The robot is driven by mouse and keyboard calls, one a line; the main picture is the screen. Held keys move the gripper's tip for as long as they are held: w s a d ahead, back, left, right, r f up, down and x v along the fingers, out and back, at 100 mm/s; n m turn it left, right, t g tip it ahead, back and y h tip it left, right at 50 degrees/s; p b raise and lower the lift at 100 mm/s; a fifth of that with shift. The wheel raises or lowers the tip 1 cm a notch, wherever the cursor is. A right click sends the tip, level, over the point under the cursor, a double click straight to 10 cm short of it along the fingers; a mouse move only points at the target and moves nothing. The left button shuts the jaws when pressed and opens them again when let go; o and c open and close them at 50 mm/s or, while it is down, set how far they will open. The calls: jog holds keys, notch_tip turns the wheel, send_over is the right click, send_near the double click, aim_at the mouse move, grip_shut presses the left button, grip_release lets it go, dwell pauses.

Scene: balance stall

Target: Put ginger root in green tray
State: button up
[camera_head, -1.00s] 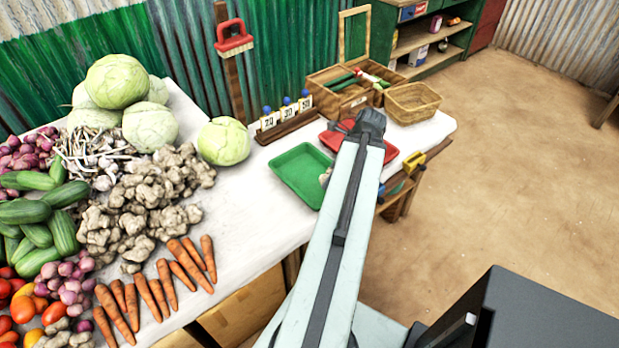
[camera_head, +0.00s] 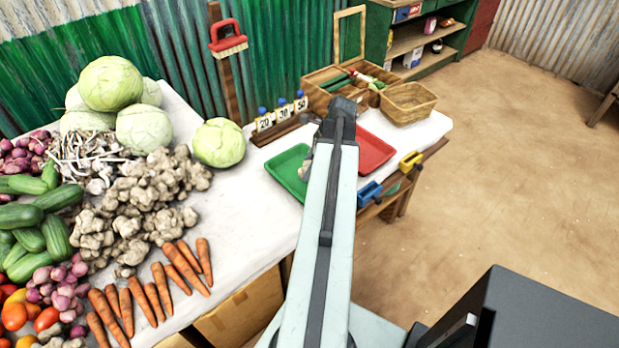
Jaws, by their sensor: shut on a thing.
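The green tray (camera_head: 285,172) lies on the white table, with its right part behind my arm. My gripper (camera_head: 309,155) is almost wholly hidden behind my own arm link. It is shut on a piece of ginger root (camera_head: 305,169), of which only a small pale brown bit shows at the arm's left edge. In the picture that bit overlaps the right part of the green tray; its height over the tray cannot be told. A large heap of ginger roots (camera_head: 140,195) lies on the table to the left.
A red tray (camera_head: 374,153) lies right of my arm. Blue (camera_head: 369,194) and yellow (camera_head: 411,160) clamp-like things sit at the table's edge. Number blocks (camera_head: 283,115), a wooden box and a basket (camera_head: 408,103) stand behind. Carrots (camera_head: 180,268) and a cabbage (camera_head: 219,143) lie left.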

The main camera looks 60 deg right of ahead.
notch_tip(320, 180, down, 4)
jog(key=b, duration=0.3)
jog(key=shift+b, duration=0.3)
jog(key=shift+r, duration=0.25)
jog(key=shift+f, duration=0.2)
jog(key=o, duration=1.4)
jog(key=shift+r, duration=0.1)
jog(key=p+v, duration=1.1)
jog(key=v, duration=0.1)
jog(key=shift+s+d+r+p, duration=0.1)
jog(key=shift+p, duration=0.25)
